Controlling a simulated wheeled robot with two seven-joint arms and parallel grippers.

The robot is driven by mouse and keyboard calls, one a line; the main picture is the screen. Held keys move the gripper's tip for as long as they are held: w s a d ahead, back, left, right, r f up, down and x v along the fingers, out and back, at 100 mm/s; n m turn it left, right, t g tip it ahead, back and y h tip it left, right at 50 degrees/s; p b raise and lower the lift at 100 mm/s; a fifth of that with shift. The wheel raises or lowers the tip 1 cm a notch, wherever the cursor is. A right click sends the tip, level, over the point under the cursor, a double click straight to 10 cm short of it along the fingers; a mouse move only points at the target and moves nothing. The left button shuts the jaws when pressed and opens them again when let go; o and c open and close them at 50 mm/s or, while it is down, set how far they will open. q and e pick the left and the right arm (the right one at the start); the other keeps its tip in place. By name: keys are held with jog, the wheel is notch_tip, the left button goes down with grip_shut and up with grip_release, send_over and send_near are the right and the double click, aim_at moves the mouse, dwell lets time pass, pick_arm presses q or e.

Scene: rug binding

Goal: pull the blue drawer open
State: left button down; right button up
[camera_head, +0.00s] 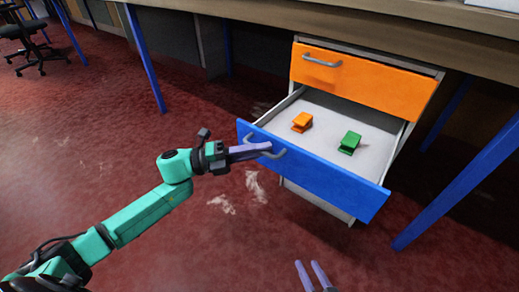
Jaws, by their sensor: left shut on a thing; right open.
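The blue drawer (325,183) is pulled well out of its cabinet, below a closed orange drawer (375,83). Its grey curved handle (277,147) sits at the left part of the front. My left gripper (266,147) is shut on this handle, its purple fingers reaching it from the left. My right gripper (312,272) is open and empty at the bottom edge, in front of and below the drawer; only its fingertips show clearly.
Inside the drawer lie an orange clip-like object (302,122) and a green one (350,142). A blue desk leg (460,185) stands to the right of the cabinet and another (146,60) to the left.

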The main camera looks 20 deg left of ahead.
pick_arm(q)
jog(key=c, duration=0.9)
grip_release()
jog(key=p+v, duration=0.2)
jog(key=v, duration=1.2)
jog(key=shift+a+f, duration=0.1)
jog(key=shift+a, duration=0.2)
